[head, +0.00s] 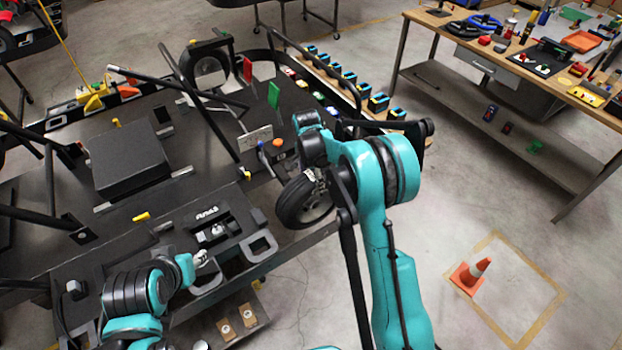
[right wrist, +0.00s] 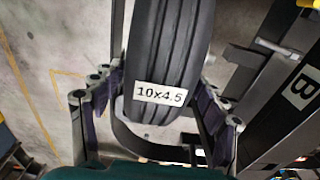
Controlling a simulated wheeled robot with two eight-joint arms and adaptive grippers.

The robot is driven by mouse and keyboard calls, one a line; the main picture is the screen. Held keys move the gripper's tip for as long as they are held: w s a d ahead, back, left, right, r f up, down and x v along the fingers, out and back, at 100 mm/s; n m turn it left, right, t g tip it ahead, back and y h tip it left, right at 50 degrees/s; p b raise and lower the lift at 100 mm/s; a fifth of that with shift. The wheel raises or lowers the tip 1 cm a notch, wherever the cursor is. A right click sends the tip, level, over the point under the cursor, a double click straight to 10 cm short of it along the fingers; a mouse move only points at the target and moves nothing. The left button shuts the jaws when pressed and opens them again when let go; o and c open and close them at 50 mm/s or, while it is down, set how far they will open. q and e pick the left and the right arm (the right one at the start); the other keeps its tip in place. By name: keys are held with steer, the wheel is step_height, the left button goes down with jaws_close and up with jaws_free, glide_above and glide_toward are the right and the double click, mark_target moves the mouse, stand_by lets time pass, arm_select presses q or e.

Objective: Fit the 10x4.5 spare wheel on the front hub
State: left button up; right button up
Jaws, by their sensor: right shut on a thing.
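The spare wheel (head: 305,203) is a black tyre with a grey rim, beside the kart's side edge in the head view. In the right wrist view the tyre (right wrist: 172,45) carries a white "10x4.5" label. My right gripper (right wrist: 158,105) is shut on the tyre, one finger on each side of the tread. In the head view the right gripper (head: 318,178) is partly hidden by its own arm. My left gripper (head: 198,260) is low over the dark tray area; its fingers are too small to read. I cannot make out the front hub.
The dark kart (head: 130,160) on its stand fills the left, with bars and a raised box. A row of blue-and-black blocks (head: 348,78) lies behind the right arm. A workbench (head: 500,60) stands at the back right.

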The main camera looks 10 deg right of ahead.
mark_target(304, 170)
steer(key=shift+w+a, duration=0.25)
steer(key=shift+w, duration=0.45)
steer(key=shift+w+a, duration=0.25)
steer(key=shift+w, duration=0.4)
steer(key=shift+w+a, duration=0.25)
steer(key=shift+w, duration=0.45)
stand_by(0.7)
steer(key=shift+r, duration=0.1)
steer(key=o, duration=2)
steer(key=shift+c, duration=0.2)
steer(key=shift+s, duration=0.1)
